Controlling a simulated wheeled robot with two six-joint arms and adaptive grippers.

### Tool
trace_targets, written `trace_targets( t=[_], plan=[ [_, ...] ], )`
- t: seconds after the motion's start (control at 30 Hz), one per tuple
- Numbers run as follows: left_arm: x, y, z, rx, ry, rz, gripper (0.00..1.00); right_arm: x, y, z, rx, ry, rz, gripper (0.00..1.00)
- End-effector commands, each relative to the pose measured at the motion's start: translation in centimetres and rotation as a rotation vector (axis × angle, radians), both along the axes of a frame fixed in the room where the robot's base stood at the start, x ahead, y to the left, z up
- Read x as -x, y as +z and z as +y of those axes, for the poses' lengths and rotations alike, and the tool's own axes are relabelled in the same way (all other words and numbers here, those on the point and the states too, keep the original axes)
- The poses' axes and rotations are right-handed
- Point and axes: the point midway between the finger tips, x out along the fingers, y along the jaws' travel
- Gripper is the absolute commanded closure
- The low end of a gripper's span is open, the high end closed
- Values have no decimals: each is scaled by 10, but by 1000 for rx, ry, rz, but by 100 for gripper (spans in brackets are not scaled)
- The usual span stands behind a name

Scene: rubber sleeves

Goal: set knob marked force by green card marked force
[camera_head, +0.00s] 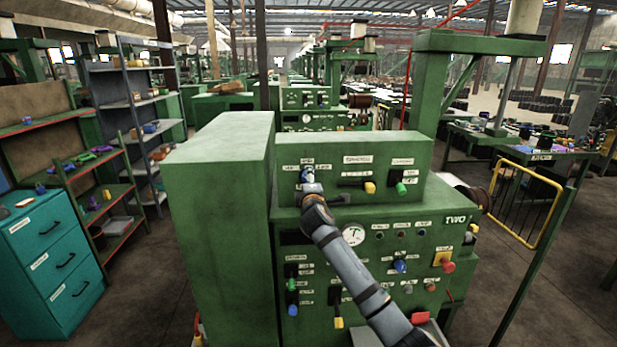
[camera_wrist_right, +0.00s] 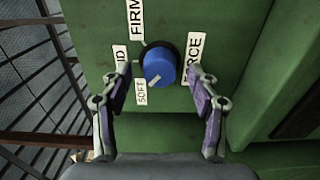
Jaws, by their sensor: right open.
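The blue knob (camera_wrist_right: 159,64) sits on a black collar on the green panel, beside a white label reading FORCE (camera_wrist_right: 193,59). White labels FIRM (camera_wrist_right: 136,18) and SOFT (camera_wrist_right: 141,91) stand around it, with one partly hidden behind a finger. A pale mark on the knob's face lies toward its lower edge, on the SOFT side. My right gripper (camera_wrist_right: 159,82) is open, with one finger on each side of the knob and visible gaps. In the head view the right gripper (camera_head: 311,187) covers part of the knob. I cannot make out a green card. My left gripper is out of view.
The green machine (camera_head: 222,210) carries other controls: a yellow knob (camera_head: 369,187), a green knob (camera_head: 401,188), a blue knob (camera_head: 400,266), a red button (camera_head: 448,267) and a round gauge (camera_head: 354,235). A tall green cabinet block stands left of the panel.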

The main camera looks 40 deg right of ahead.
Motion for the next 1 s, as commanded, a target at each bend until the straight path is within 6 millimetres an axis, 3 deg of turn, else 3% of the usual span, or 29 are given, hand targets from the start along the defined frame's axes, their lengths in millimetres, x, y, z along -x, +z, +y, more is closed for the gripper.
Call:
trace_targets(
  t=[0.37, 0.8, 1.0],
  plan=[
    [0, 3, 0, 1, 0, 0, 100, -9, -1, -5, 0, 1, 0, 39],
    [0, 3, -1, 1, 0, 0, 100, -8, -1, -5, -1, 1, 1, 94],
    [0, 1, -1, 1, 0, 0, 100, -8, -2, -5, -16, 1, -9, 94]
  ],
)
